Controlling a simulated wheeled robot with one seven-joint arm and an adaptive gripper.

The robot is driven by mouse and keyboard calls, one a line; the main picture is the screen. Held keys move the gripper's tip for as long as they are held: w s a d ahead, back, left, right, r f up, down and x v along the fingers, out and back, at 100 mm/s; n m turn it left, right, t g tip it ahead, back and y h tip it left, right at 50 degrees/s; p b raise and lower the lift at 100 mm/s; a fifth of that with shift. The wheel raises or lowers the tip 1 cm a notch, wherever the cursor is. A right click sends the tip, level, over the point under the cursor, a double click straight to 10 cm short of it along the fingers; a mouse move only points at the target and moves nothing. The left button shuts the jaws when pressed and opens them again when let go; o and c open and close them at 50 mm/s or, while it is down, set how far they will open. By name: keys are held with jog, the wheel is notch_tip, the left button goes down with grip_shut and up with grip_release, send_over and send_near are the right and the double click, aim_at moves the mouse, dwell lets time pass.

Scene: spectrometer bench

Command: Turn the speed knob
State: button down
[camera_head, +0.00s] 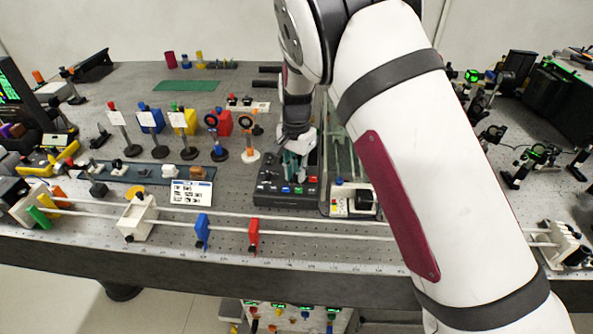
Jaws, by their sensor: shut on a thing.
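A dark control box (267,197) with coloured buttons along its front sits on the bench, a little right of the middle. My gripper (293,174) comes down from above over the back part of this box. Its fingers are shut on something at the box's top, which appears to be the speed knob. The knob itself is hidden by the fingers, so its angle cannot be seen.
A clear-walled case (338,165) stands close to the right of the box. A rail with a blue clamp (202,232) and a red clamp (253,235) runs in front. Post-mounted optics (249,155) stand to the left. A white label card (191,193) lies left of the box.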

aim_at(296, 174)
dwell(0.4)
jog(key=c, duration=1.8)
grip_release()
notch_tip(296, 174, up, 12)
